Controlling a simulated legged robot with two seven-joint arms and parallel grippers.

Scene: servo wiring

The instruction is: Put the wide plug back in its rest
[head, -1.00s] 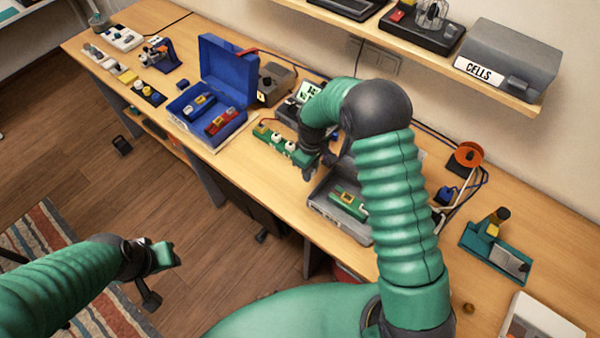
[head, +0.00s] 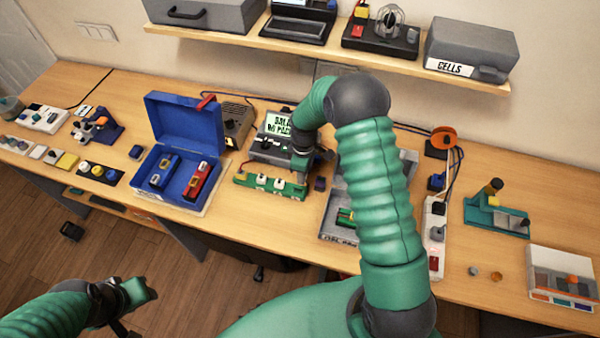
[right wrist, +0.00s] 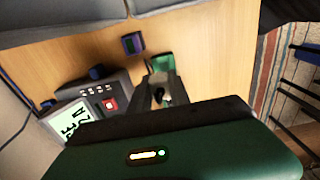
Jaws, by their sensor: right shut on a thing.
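My right gripper (head: 302,168) is over the bench at the right end of a green strip (head: 268,186) that carries white-topped pieces. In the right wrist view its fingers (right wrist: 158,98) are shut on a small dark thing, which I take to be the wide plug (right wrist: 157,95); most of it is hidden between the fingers. The end of the green strip (right wrist: 160,63) shows just beyond the fingertips. I cannot tell whether the plug touches the strip. My left gripper (head: 138,292) hangs off the bench at lower left, away from everything.
A meter with a lit display (head: 277,124) stands behind the strip. A small dark block (head: 320,184) sits right of it. An open blue case (head: 205,196) is at left, an open grey case (head: 336,230) at right, partly behind my arm.

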